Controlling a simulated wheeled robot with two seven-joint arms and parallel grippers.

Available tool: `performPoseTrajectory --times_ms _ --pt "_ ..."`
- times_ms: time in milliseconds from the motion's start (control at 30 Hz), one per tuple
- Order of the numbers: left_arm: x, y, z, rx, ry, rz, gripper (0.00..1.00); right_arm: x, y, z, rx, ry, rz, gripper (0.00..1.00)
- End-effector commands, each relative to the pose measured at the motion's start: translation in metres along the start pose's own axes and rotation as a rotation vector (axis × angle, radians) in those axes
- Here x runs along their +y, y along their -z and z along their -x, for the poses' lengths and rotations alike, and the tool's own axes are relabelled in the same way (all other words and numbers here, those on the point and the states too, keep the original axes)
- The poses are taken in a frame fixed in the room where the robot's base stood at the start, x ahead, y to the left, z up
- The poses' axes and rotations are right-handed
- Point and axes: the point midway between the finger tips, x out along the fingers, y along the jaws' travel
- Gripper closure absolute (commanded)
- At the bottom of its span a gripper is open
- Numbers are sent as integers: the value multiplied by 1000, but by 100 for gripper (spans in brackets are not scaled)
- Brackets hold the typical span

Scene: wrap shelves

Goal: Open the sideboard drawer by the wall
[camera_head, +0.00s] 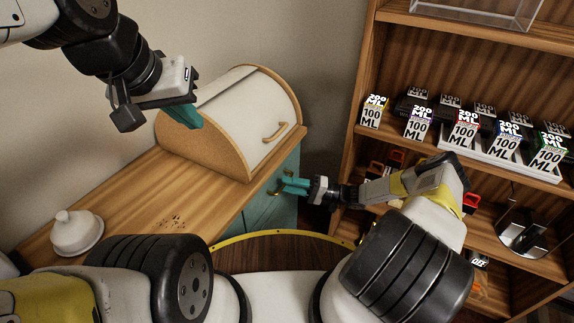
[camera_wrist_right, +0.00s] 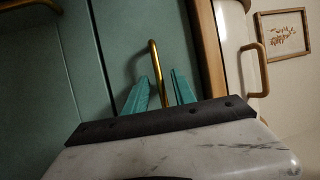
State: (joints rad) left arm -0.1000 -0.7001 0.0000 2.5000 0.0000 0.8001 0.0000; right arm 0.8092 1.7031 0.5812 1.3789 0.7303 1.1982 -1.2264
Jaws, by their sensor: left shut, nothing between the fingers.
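The sideboard (camera_head: 150,195) stands against the wall, with a wooden top and a teal front (camera_head: 272,207). In the right wrist view, the teal front shows a drawer panel with a brass bar handle (camera_wrist_right: 153,52). My right gripper (camera_head: 288,185) is at this front. In its wrist view, the teal fingers (camera_wrist_right: 160,88) stand apart on either side of the handle, with visible gaps. The drawer looks flush with the front. My left gripper (camera_head: 192,118) is shut and empty, above the left side of the bread box.
A bread box (camera_head: 225,115) with a cream lid stands on the sideboard. A white lidded dish (camera_head: 77,232) is at the near left. A wooden shelf (camera_head: 365,140) with several boxes stands to the right, close to my right arm. A framed picture (camera_wrist_right: 284,32) hangs on the wall.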

Motion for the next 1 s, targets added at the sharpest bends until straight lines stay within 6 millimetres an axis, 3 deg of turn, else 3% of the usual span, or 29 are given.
performPoseTrajectory --times_ms 67,200,233,1000 --pt "0 0 0 0 0 0 100 0 0 0 0 0 0 70" --pt "0 0 0 0 0 0 100 0 0 0 0 0 0 98" --pt "0 0 0 0 0 0 100 0 0 0 0 0 0 100" --pt "0 0 0 0 0 0 100 0 0 1 0 -1 0 100"
